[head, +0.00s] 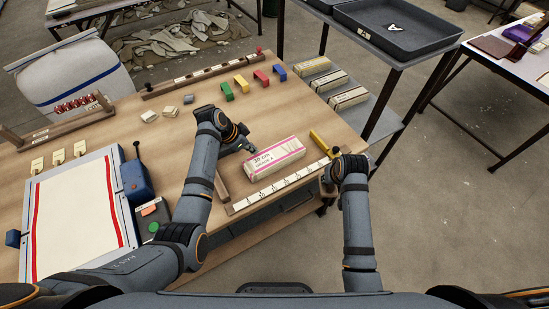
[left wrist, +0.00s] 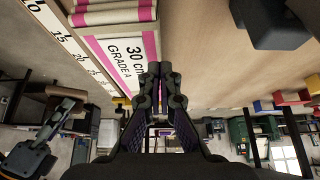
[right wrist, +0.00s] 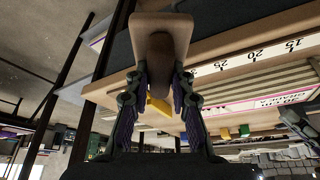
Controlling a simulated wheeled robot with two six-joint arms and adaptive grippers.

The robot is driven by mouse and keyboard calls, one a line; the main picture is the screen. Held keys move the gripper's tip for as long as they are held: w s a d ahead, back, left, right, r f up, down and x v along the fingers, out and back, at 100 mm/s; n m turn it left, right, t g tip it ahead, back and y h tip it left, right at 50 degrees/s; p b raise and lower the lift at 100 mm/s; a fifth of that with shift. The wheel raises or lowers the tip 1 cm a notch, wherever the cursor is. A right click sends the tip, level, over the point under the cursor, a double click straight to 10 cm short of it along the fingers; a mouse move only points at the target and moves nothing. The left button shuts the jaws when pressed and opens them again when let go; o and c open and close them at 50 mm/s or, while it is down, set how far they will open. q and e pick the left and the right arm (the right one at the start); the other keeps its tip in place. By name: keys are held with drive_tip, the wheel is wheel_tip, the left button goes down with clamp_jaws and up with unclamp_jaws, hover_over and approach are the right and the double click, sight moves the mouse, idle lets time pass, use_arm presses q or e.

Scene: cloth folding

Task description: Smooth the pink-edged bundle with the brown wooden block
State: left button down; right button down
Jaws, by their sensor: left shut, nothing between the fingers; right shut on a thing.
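The pink-edged bundle (head: 274,158) is a pale, flat-lying pack with pink stripes and a "30 cm GRADE A" label, behind the ruler near the table's front edge. Its labelled end shows large in the left wrist view (left wrist: 112,42). My left gripper (head: 248,148) is shut and empty, close to the bundle's left end; whether it touches is unclear. My right gripper (right wrist: 160,72) is shut on the knob of a brown wooden block (right wrist: 160,20), right of the bundle by the table's front right corner. In the head view the block is mostly hidden by the gripper.
A ruler strip (head: 280,190) lies along the front edge, with a wooden stop (head: 222,188) at its left end. A yellow T-shaped tool (head: 321,144) lies right of the bundle. Coloured arches (head: 243,84) stand behind. A white-and-red panel (head: 75,215) fills the left.

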use_arm(q)
drive_tip(key=shift+f+b, duration=0.35)
drive_tip(key=shift+f, duration=0.2)
use_arm(e)
drive_tip(key=shift+f, duration=0.35)
